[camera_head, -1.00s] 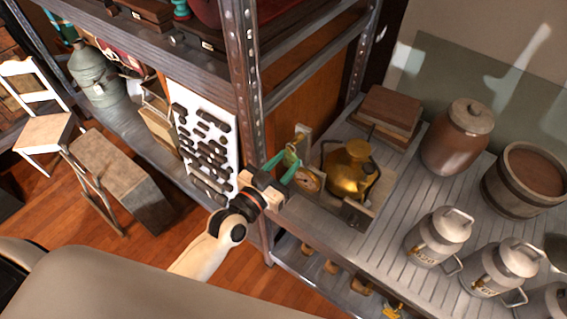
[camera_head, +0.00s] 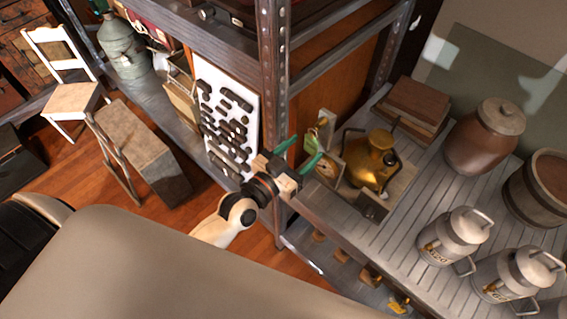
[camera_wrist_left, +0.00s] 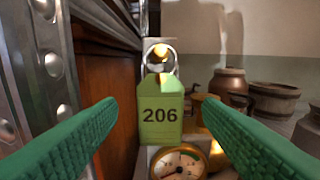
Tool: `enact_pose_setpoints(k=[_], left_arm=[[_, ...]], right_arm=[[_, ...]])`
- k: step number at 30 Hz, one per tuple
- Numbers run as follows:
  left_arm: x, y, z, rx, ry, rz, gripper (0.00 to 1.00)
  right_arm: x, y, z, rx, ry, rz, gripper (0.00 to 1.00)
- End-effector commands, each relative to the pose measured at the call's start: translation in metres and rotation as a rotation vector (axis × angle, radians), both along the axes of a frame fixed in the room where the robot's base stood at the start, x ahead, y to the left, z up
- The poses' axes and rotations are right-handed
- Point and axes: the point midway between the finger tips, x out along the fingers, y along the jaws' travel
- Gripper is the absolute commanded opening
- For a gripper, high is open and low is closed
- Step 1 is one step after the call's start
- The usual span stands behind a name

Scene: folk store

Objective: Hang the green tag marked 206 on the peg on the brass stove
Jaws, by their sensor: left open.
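The green tag marked 206 (camera_wrist_left: 160,115) hangs upright by its metal ring (camera_wrist_left: 160,58) at the brass peg (camera_wrist_left: 158,52) in the left wrist view. The peg end shows inside the ring. The brass stove (camera_head: 368,163) stands on the shelf in the head view, with a pale upright board at its left. My left gripper (camera_head: 300,155) is open in front of the tag. In the wrist view its green fingers lie on either side of the tag, apart from it. My right gripper is not in view.
A round gauge (camera_wrist_left: 179,163) sits just below the tag. A metal rack post (camera_head: 273,80) rises close by my left gripper. Milk cans (camera_head: 452,238) and a brown crock (camera_head: 484,138) stand right of the stove on the slatted shelf (camera_head: 405,205).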

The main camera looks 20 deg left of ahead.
Motion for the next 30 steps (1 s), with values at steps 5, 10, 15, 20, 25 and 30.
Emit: enact_pose_setpoints(k=[5,10,15,20,25,30], left_arm=[[-0.037,0.013,-0.004,0.003,0.004,-0.002,0.60],[-0.070,0.025,-0.003,0.002,0.003,-0.002,0.60],[-0.091,0.033,-0.002,0.001,0.003,-0.001,0.60],[-0.098,0.035,0.000,0.000,0.000,-0.001,0.60],[-0.099,0.036,0.000,0.000,0.000,0.000,0.60],[-0.095,0.042,-0.041,0.032,0.074,0.017,0.60]], right_arm=[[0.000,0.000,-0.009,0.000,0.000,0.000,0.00],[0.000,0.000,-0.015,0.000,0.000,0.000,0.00],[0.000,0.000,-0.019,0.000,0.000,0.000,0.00],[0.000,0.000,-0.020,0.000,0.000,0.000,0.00],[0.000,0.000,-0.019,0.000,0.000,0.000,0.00],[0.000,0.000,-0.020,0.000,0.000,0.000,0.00]])
